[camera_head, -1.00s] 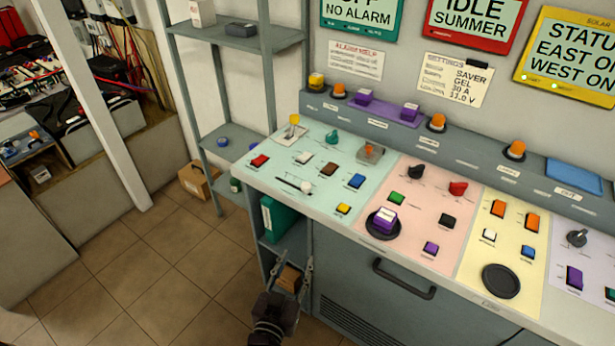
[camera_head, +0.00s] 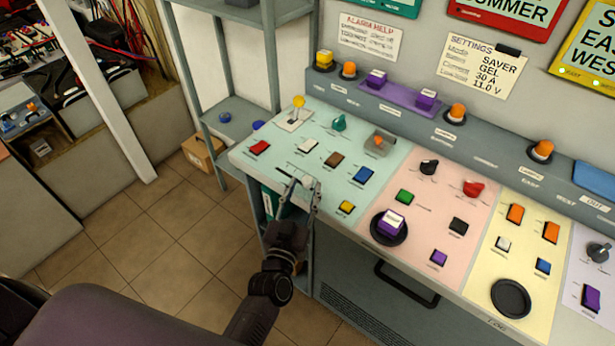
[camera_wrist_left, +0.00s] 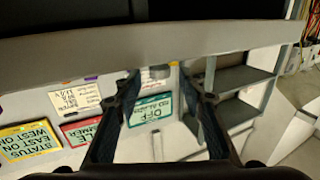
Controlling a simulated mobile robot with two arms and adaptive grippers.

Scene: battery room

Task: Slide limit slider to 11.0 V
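The limit slider, a small pale knob (camera_head: 307,182) on a dark slot, sits near the front edge of the pale green section of the console (camera_head: 325,165). My left gripper (camera_head: 303,185) reaches up from below to that edge. Its two fingers are apart, with the knob showing between their tips in the head view; I cannot tell whether they touch it. The left wrist view shows the fingers (camera_wrist_left: 160,85) spread, with no knob visible. My right gripper is not in view.
A yellow-tipped lever (camera_head: 298,103), a red button (camera_head: 259,147), a white button (camera_head: 307,146) and a yellow button (camera_head: 346,207) are close to the slider. A grey shelf (camera_head: 240,112) stands left of the console. A drawer handle (camera_head: 406,284) juts from its front.

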